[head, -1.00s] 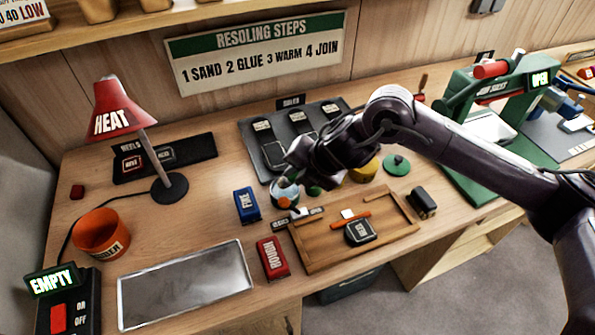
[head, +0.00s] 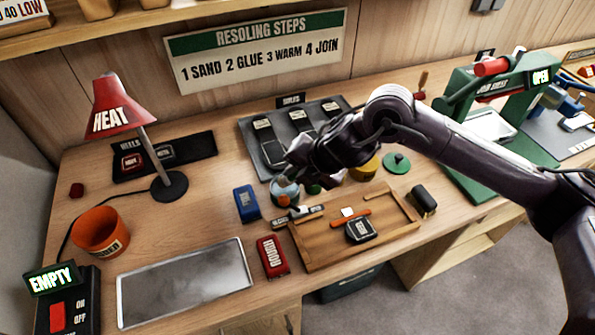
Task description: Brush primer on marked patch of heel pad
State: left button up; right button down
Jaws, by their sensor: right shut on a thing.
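The black heel pad (head: 361,230) with a pale label lies in the wooden tray (head: 312,256), just in front of an orange-red bar. A small white patch (head: 347,212) shows behind that bar; I cannot tell what it belongs to. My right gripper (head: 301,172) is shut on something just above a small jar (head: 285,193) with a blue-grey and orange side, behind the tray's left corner. The held thing is mostly hidden by the fingers, and I cannot make out a brush. My left gripper is out of view.
A blue block (head: 246,204) and a red block (head: 272,257) stand left of the tray. A yellow pot (head: 366,170) and green lid (head: 397,163) are behind it. A black roller (head: 424,199) is at its right. The red heat lamp (head: 122,105) stands far left.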

jog(key=shift+f+b, duration=0.4)
jog(key=shift+f, duration=0.15)
jog(key=shift+s+f, duration=0.1)
dwell(1.1)
jog(key=shift+r+p, duration=2.95)
jog(key=shift+r, duration=0.65)
